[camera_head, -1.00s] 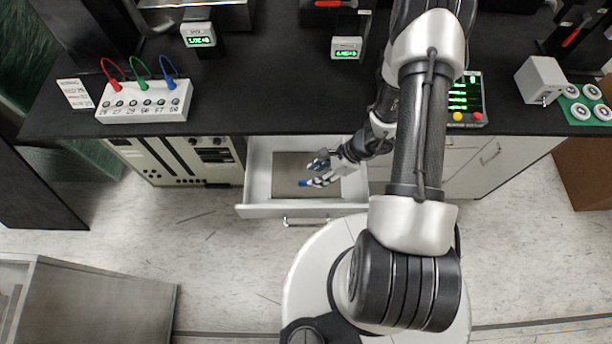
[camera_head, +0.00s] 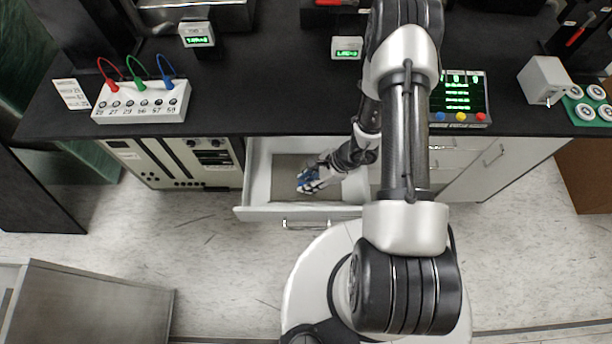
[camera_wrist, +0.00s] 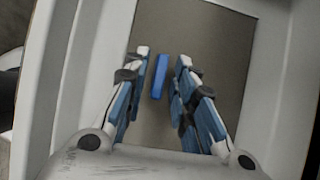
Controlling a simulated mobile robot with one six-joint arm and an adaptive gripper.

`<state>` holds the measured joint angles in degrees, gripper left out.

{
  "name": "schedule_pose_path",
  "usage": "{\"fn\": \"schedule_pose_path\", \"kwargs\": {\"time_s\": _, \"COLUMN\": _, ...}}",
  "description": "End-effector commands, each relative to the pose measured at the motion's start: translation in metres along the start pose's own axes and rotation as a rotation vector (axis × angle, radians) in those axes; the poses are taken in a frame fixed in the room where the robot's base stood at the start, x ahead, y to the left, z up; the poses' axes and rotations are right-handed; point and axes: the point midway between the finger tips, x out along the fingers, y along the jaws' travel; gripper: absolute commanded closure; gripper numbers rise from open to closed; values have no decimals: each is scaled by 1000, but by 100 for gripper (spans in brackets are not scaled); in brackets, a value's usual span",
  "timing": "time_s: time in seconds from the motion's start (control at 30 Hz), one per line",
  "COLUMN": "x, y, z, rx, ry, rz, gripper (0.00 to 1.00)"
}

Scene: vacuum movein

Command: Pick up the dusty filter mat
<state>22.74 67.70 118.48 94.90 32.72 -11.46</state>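A flat grey-brown mat (camera_head: 288,165), which looks like the dusty filter mat, lies in the open white drawer (camera_head: 262,212). In the wrist view the mat (camera_wrist: 218,45) fills most of the drawer floor, and a blue upright tab (camera_wrist: 160,76) stands near its middle. My gripper (camera_head: 307,184) reaches down into the drawer over the mat. In the wrist view my gripper (camera_wrist: 164,58) is open, with one finger on each side of the blue tab and a gap on both sides. In the head view the fingers hide the tab.
The drawer walls enclose the gripper closely. Above it is the black bench top (camera_head: 270,110), with a white socket box (camera_head: 143,100) with coloured leads, a lit display panel (camera_head: 460,97) and a white block (camera_head: 543,80). A grey metal cart (camera_head: 95,305) stands at lower left.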

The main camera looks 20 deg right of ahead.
Motion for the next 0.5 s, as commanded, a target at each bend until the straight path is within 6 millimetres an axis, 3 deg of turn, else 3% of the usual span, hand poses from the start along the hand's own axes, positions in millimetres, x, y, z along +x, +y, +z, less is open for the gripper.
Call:
{"fn": "schedule_pose_path", "kwargs": {"time_s": 0.3, "x": 0, "y": 0, "z": 0, "rx": 0, "ry": 0, "rz": 0, "gripper": 99}}
{"fn": "schedule_pose_path", "kwargs": {"time_s": 0.5, "x": 0, "y": 0, "z": 0, "rx": 0, "ry": 0, "rz": 0, "gripper": 100}}
